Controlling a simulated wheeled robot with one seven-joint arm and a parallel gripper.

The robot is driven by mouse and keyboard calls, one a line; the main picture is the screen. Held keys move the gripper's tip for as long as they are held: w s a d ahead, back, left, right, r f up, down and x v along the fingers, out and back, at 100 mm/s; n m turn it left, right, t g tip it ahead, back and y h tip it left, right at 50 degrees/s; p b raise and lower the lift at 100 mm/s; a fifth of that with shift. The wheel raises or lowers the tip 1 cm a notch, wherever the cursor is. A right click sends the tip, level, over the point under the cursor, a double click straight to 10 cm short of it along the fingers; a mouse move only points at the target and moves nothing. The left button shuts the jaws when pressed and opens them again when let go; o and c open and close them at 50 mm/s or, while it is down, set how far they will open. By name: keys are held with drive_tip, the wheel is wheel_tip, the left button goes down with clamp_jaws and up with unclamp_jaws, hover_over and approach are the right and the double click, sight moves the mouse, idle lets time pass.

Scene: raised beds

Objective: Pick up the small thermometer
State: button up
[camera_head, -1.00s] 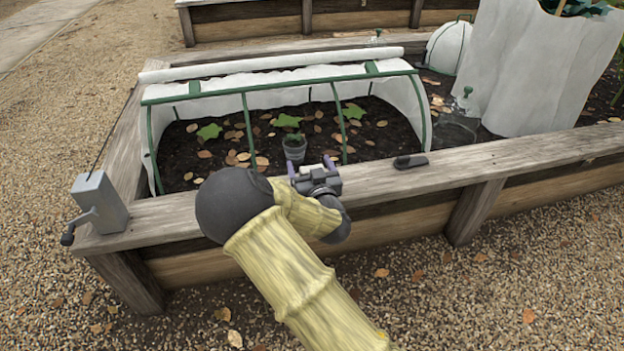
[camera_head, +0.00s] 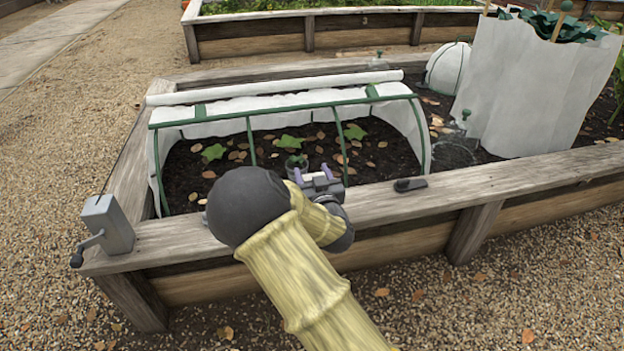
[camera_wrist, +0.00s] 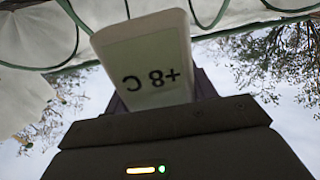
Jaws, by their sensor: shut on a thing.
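The small thermometer (camera_wrist: 147,60) is a pale slab with a display reading "+8 C", seen upside down in the wrist view. My gripper (camera_head: 313,176) is shut on it, and the thermometer stands out beyond the dark gripper body. In the head view my gripper is at the front of the covered bed, above the near wooden rim. The thermometer cannot be made out there, as my gripper and arm hide it.
A green-framed tunnel with a white cover (camera_head: 280,97) stands over the bed, open towards me. A grey crank box (camera_head: 108,225) and a dark handheld item (camera_head: 409,185) lie on the wooden rim (camera_head: 480,184).

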wheel_tip(320, 180, up, 5)
drive_tip(key=shift+f+p, duration=0.2)
drive_tip(key=shift+p, duration=0.7)
